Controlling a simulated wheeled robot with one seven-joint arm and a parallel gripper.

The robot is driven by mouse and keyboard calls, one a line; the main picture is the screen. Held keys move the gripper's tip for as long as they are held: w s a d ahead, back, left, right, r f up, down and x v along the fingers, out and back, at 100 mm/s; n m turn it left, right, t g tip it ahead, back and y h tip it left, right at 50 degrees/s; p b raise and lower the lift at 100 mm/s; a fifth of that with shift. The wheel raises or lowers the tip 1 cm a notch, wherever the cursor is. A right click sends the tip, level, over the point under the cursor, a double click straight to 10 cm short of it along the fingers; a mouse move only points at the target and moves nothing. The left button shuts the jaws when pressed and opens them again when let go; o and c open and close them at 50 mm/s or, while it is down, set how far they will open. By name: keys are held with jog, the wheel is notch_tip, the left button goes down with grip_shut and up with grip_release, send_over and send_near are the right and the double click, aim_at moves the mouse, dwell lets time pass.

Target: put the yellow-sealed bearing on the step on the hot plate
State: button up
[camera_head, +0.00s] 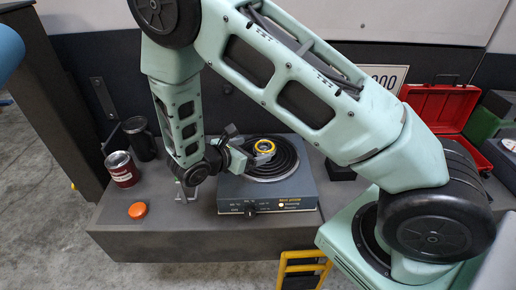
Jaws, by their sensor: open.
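The yellow-sealed bearing (264,147) is a small ring with a yellow band. It shows at the top of the dark coil of the hot plate (232,193), a blue-grey box with a knob on its front. My gripper (251,153) is at the left of the bearing, over the left part of the coil, with its jaws open and close to the ring. My wrist and the small picture size hide whether the jaws touch the bearing. I cannot tell whether the bearing rests fully flat on the coil.
A red-and-white can (122,169), a dark mug (139,139) and an orange disc (137,210) stand on the bench at left. An open red case (440,105) is at back right. A yellow step frame (304,265) stands at the bench front. My arm spans the middle.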

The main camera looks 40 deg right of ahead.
jog(key=v, duration=0.7)
jog(key=s+a+r+m+g+y, duration=0.1)
jog(key=s+a+r+m+y, duration=0.3)
jog(key=s, duration=0.3)
jog(key=s+a+r+m+y, duration=0.4)
jog(key=s+y, duration=0.1)
jog(key=s, duration=0.3)
jog(key=s+a+r+m+g+y, duration=0.1)
jog(key=s+a+r+m+y, duration=0.3)
jog(key=s, duration=0.3)
jog(key=shift+s+a+r+m+g+y, duration=0.25)
jog(key=shift+s+m+g+y, duration=0.05)
jog(key=shift+y, duration=0.2)
notch_tip(320, 180, up, 7)
jog(key=p, duration=0.7)
